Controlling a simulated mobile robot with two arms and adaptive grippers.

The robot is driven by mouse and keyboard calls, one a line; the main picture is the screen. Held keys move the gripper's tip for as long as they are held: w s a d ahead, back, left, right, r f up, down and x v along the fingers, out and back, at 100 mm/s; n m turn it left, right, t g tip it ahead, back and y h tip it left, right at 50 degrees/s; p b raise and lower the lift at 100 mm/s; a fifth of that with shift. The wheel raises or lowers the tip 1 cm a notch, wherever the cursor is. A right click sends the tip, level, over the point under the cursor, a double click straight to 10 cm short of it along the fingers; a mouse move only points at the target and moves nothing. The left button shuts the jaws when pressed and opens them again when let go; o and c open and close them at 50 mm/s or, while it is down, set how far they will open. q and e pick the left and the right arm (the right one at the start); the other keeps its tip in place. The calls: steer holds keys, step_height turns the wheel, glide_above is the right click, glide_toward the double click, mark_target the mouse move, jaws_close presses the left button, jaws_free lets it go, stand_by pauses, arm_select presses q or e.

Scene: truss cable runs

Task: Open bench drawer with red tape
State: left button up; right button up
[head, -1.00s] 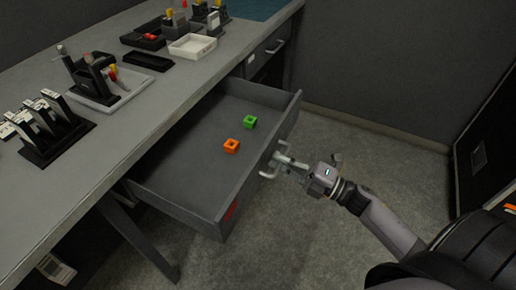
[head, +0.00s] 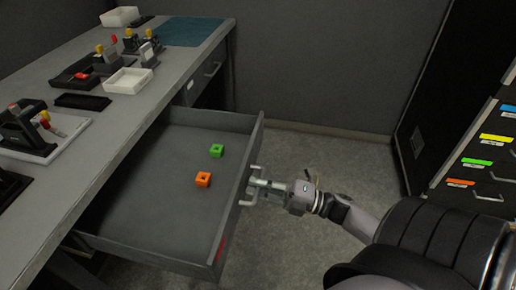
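The bench drawer (head: 160,210) is pulled well out from under the grey bench. A strip of red tape (head: 221,246) is on the lower part of its front, near the closer corner. My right gripper (head: 262,184) is at the drawer's metal handle (head: 247,199), and its fingers look closed on the bar; the exact contact is small in view. My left gripper is not in view.
Another closed drawer (head: 190,86) sits farther along the bench (head: 130,115). White trays, black holders and tools stand on the bench top. A dark cabinet with coloured labels (head: 478,162) is at the right. The floor (head: 300,160) beyond the drawer is clear.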

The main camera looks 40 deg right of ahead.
steer(key=o, duration=0.4)
steer(key=shift+c, duration=0.2)
steer(key=v, duration=1.2)
